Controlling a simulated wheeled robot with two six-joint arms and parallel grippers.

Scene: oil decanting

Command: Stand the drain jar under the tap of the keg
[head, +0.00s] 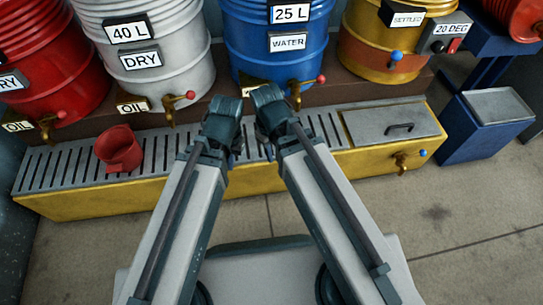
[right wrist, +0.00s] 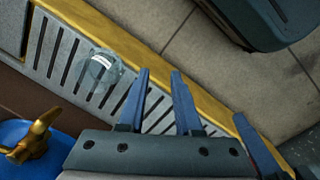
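A clear glass jar (right wrist: 103,68) with a pale label stands on the slotted grate in the right wrist view; it is probably the drain jar. In the head view I cannot make it out behind my grippers. My right gripper (head: 268,97) is over the grate; in the right wrist view its two blue fingers (right wrist: 160,74) are apart and empty, beside the jar. The blue WATER drum (head: 252,58) has a brass tap (head: 294,96) with a red knob. Which vessel is the keg is unclear.
White (head: 180,75), red (head: 55,55) and yellow (head: 365,62) drums stand along the back. A blue bin (head: 480,145) stands at right; the foreground floor is partly clear.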

